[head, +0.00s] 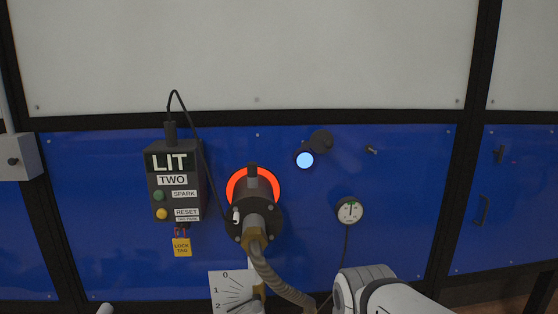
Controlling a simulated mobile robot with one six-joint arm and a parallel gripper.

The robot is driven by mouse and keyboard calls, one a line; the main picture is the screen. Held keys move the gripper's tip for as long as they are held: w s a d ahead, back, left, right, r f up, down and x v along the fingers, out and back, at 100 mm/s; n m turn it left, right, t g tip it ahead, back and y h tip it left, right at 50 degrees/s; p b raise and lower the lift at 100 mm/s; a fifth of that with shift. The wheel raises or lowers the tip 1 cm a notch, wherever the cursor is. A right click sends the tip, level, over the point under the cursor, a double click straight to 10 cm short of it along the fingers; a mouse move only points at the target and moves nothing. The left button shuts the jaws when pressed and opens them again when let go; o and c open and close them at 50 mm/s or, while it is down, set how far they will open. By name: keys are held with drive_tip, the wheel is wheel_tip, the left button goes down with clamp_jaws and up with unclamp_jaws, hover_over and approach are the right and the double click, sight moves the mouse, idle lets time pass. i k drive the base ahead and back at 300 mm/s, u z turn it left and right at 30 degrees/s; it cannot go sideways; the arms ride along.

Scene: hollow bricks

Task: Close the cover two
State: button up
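A control box (172,190) on the blue panel bears the labels LIT and TWO. To its right is a dark burner fitting (253,218) with an orange-red ring behind it. Right of that, a small round port (305,160) glows pale blue. A dark round piece (321,140), which looks like its cover, sits up and to the right of the port, leaving most of the port bare. No label marks this cover. A white link of my arm shows at the bottom edge; my gripper cannot be seen.
A round gauge (349,210) is below right of the port. A grey hose (280,282) runs down from the burner beside a numbered scale plate (226,292). A yellow tag (182,247) hangs under the box. A dark knob (371,149) sticks out at right.

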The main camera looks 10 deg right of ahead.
sight(321, 141)
drive_tip(key=u, duration=0.05)
drive_tip(key=k, duration=0.25)
drive_tip(key=z, duration=0.6)
drive_tip(key=i, duration=1.2)
drive_tip(key=u, duration=0.5)
